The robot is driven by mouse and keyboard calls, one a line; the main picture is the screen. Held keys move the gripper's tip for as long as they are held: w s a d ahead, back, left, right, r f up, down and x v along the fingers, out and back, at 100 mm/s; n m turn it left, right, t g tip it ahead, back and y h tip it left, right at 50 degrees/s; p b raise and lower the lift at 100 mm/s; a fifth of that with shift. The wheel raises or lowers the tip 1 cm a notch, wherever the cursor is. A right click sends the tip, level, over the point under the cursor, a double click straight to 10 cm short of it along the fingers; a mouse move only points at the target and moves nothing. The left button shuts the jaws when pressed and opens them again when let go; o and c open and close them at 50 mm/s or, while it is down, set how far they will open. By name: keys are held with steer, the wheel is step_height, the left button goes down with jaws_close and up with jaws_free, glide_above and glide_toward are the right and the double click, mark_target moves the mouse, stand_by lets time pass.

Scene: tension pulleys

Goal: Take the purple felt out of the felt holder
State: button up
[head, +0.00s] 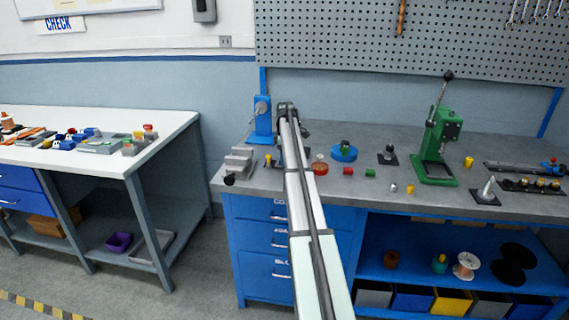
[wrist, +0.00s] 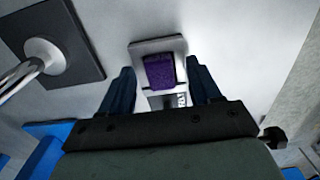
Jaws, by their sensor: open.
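The purple felt (wrist: 160,72) sits in the pale grey felt holder (wrist: 143,46) in the wrist view. It looks like a small fuzzy block. My gripper (wrist: 163,84) is open, with one dark finger on each side of the felt in the picture. I see a gap between each finger and the felt, and nothing is gripped. I cannot tell how far the fingertips are from the holder. In the head view my arm reaches over the grey bench, and I cannot make out the felt or its holder there.
A metal rod on a dark square base (wrist: 64,70) stands left of the fingers in the wrist view. On the bench are a blue press (head: 262,120), a stepped grey block (head: 239,161), a red round piece (head: 320,168), a blue disc (head: 343,154) and a green press (head: 437,145).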

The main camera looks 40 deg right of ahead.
steer(key=shift+c, duration=0.4)
steer(key=c, duration=1)
steer(key=shift+r, duration=0.1)
steer(key=shift+c, duration=0.2)
